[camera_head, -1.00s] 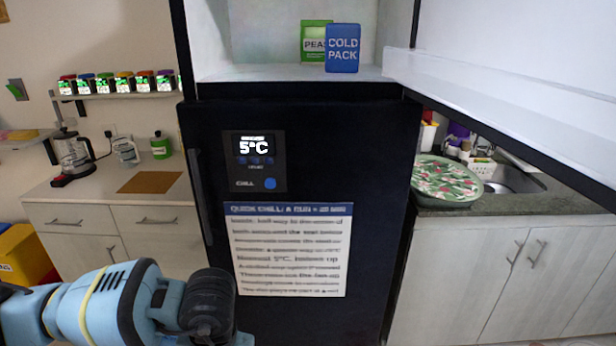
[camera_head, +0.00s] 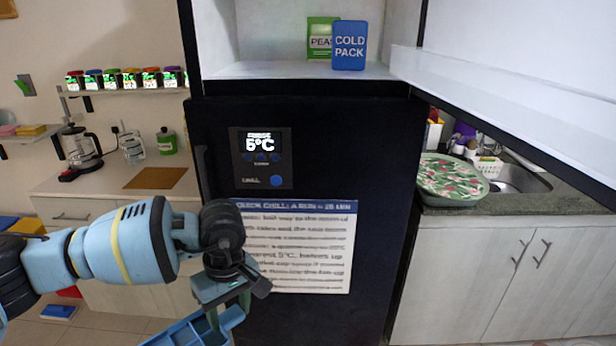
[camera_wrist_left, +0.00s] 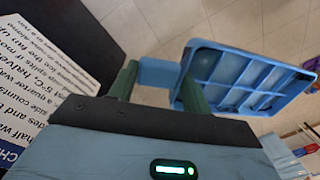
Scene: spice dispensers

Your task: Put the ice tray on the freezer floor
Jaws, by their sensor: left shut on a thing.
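The ice tray (camera_head: 196,330) is light blue with several compartments, and it hangs below my left gripper at the bottom of the head view. My left gripper (camera_head: 228,306) is shut on the tray's edge, in front of the dark refrigerator door. In the left wrist view the green fingers hold the tab of the tray (camera_wrist_left: 238,82), which looks tilted. The freezer compartment (camera_head: 280,70) at the top is open, and its pale floor holds a green peas pack (camera_head: 320,42) and a blue cold pack (camera_head: 349,47). My right gripper is not in view.
The freezer door (camera_head: 500,90) stands swung open to the right. The freezer floor is clear left of the packs. A panel reading 5°C (camera_head: 262,158) and an instruction sheet (camera_head: 300,245) are on the closed lower door. A counter with a coffee maker (camera_head: 80,150) is left.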

